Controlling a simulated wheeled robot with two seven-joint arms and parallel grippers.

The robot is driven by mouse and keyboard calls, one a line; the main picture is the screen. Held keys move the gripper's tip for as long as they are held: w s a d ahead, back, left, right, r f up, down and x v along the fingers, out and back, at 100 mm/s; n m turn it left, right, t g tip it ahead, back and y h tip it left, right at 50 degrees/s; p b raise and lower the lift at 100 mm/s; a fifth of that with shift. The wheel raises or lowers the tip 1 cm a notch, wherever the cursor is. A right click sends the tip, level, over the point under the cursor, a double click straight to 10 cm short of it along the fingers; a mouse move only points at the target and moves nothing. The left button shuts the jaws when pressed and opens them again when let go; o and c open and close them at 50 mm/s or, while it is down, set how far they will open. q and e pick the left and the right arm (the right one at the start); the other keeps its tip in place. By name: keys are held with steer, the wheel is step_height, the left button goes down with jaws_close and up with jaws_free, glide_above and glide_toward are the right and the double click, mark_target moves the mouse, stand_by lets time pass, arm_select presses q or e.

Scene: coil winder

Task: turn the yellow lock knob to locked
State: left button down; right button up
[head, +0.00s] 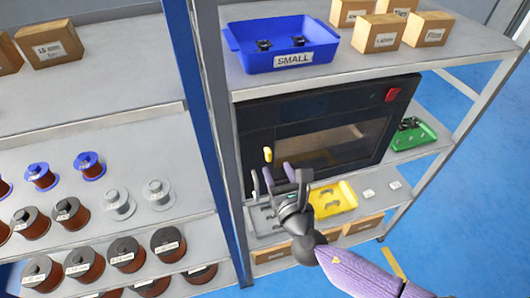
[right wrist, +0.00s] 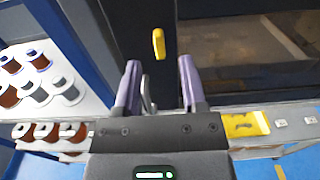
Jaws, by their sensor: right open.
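The yellow lock knob (head: 267,154) sits upright on the left part of the black machine's front (head: 258,128). In the right wrist view the knob (right wrist: 158,43) stands ahead of my right gripper, above and between its fingertips. My right gripper (head: 276,176) is just below the knob in the head view. Its purple fingers (right wrist: 157,76) are open, with nothing between them touching the knob. A thin grey lever-like piece (right wrist: 147,92) shows between the fingers. My left gripper is not in view.
A blue bin marked SMALL (head: 283,60) and cardboard boxes (head: 376,32) stand on the shelf above. A yellow tray (head: 335,203), a grey tray (head: 262,222) and a green tray (head: 412,136) lie around the machine. Wire spools (head: 72,213) fill the left rack behind a blue post (head: 190,100).

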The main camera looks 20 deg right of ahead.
mark_target(270, 156)
steer(key=w, duration=0.5)
steer(key=shift+w+a+b, duration=0.15)
steer(key=shift+w+b, duration=0.1)
steer(key=shift+b, duration=0.05)
jaws_close()
